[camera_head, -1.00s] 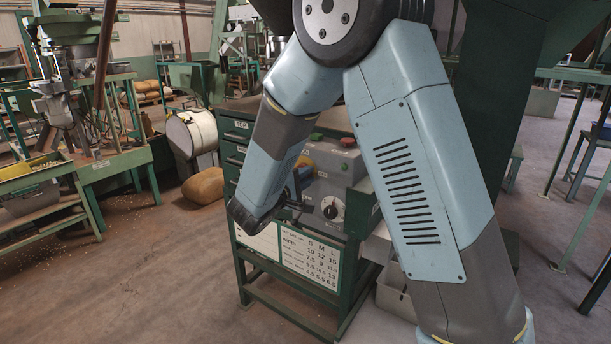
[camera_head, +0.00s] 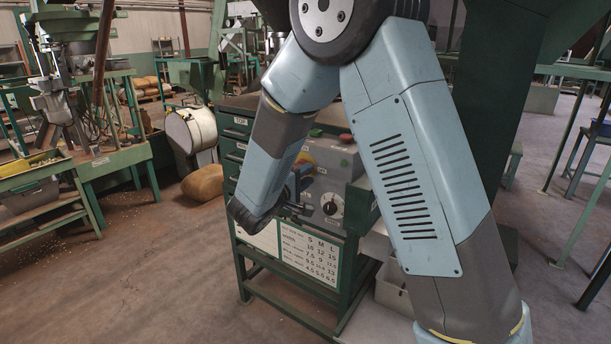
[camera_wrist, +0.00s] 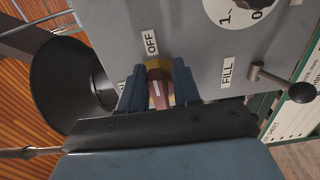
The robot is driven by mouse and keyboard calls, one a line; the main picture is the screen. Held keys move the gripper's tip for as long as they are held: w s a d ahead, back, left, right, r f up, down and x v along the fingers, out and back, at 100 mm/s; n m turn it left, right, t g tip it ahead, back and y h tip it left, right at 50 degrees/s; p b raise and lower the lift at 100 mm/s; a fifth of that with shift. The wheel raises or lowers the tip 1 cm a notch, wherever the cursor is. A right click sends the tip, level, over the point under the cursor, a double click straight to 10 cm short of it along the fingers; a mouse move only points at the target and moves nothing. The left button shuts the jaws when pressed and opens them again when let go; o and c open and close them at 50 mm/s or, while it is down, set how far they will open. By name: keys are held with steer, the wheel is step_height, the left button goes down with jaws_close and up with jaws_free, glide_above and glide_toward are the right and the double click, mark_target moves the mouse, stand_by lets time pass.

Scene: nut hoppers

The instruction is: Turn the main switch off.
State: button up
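The main switch (camera_wrist: 157,84) is a red knob with a white pointer line on a yellow base, set in the grey panel (camera_wrist: 205,55). An OFF label (camera_wrist: 151,42) is above it in the wrist view. My gripper (camera_wrist: 160,88) has one blue finger on each side of the knob, and the knob fills the gap, so the fingers appear shut on it. The white line runs nearly up and down in this view. A label left of the knob is partly hidden by a finger. In the head view my gripper (camera_head: 288,206) reaches the panel (camera_head: 330,160) and the switch is mostly hidden.
A lever with a black ball (camera_wrist: 301,92) sticks out beside the FILL label (camera_wrist: 227,72). A white dial (camera_wrist: 243,10) is above. A dark round part (camera_wrist: 72,85) lies left of my fingers. The panel stands on a green cabinet (camera_head: 232,135); open floor (camera_head: 150,270) is at left.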

steer(key=shift+o, duration=1)
steer(key=shift+r, duration=0.15)
steer(key=v, duration=1.3)
steer(key=shift+s+a, duration=0.25)
steer(key=shift+s, duration=0.05)
steer(key=s+d+r+m+g, duration=0.2)
steer(key=d+g, duration=0.2)
steer(key=d, duration=0.3)
steer(key=s+d+r+m+g, duration=0.2)
steer(key=s+d+g, duration=0.1)
steer(key=d, duration=0.5)
steer(key=s+d+r+m+g, duration=0.2)
steer(key=d+g, duration=0.2)
steer(key=d, duration=0.3)
steer(key=s+d+r+m+t+y, duration=0.1)
steer(key=s+d+r+m+y, duration=0.1)
steer(key=s+y, duration=0.3)
steer(key=s+d+r+m+t+y, duration=0.1)
steer(key=s+d+r+m+y, duration=0.1)
steer(key=s+y, duration=0.4)
steer(key=shift+s+d+r, duration=0.65)
steer(key=shift+s+d, duration=0.15)
steer(key=shift+s, duration=0.45)
